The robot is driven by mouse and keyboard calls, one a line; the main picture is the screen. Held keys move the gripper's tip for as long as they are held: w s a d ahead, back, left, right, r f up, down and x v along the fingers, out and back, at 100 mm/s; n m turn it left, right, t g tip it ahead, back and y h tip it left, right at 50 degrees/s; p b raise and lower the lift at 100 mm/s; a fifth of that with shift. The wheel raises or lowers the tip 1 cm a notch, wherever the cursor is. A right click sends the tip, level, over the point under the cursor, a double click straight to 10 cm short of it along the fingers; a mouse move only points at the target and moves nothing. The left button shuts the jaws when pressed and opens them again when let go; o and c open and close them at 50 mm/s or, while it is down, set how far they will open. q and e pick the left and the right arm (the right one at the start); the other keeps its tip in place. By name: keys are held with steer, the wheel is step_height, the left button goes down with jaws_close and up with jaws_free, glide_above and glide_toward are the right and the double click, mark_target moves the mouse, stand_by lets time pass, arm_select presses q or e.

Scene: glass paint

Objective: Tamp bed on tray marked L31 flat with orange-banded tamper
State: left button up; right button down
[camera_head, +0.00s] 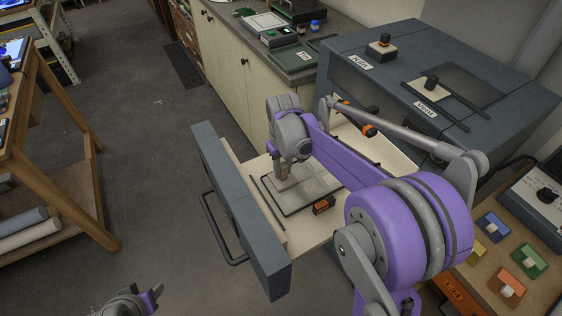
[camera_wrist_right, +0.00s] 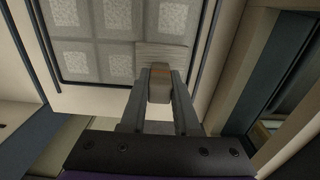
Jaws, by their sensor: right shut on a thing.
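A dark-rimmed tray (camera_head: 288,213) with a grid of pale grey squares lies on the pulled-out kiln drawer. It fills the upper part of the right wrist view (camera_wrist_right: 57,74), where several squares have speckled centres. No L31 mark is readable. My right gripper (camera_head: 283,178) is over the tray, pointing down. In the wrist view it is shut on a brown block-like handle (camera_wrist_right: 159,88) with a flat grey base (camera_wrist_right: 163,56) over the tray's edge squares. I cannot tell whether the base touches the bed. My left gripper (camera_head: 135,303) is at the bottom left, fingers unclear.
The drawer (camera_head: 240,215) has a dark front with a bar handle. A small orange-and-black item (camera_head: 323,205) sits beside the tray. The kiln (camera_head: 440,85) stands behind. Coloured blocks (camera_head: 507,285) are on a bench at lower right. A wooden table (camera_head: 60,185) is at left; open floor lies between.

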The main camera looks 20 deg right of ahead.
steer(key=s, duration=0.5)
steer(key=shift+s+d+f, duration=0.15)
steer(key=shift+d+f, duration=0.05)
steer(key=shift+f, duration=0.2)
steer(key=d, duration=0.8)
steer(key=w+d, duration=0.1)
steer(key=d, duration=0.3)
steer(key=shift+d+b, duration=0.25)
steer(key=shift+b, duration=0.05)
arm_select(q)
steer(key=shift+s+f, duration=0.2)
steer(key=shift+f, duration=0.35)
steer(key=shift+s+f, duration=0.2)
steer(key=shift+f, duration=0.3)
arm_select(e)
steer(key=shift+f, duration=0.2)
arm_select(q)
steer(key=shift+f, duration=0.1)
arm_select(e)
steer(key=shift+a+f, duration=0.1)
arm_select(q)
steer(key=shift+s+f+b, duration=0.1)
steer(key=shift+f+b, duration=0.05)
steer(key=shift+b, duration=0.15)
arm_select(e)
steer(key=shift+f, duration=0.1)
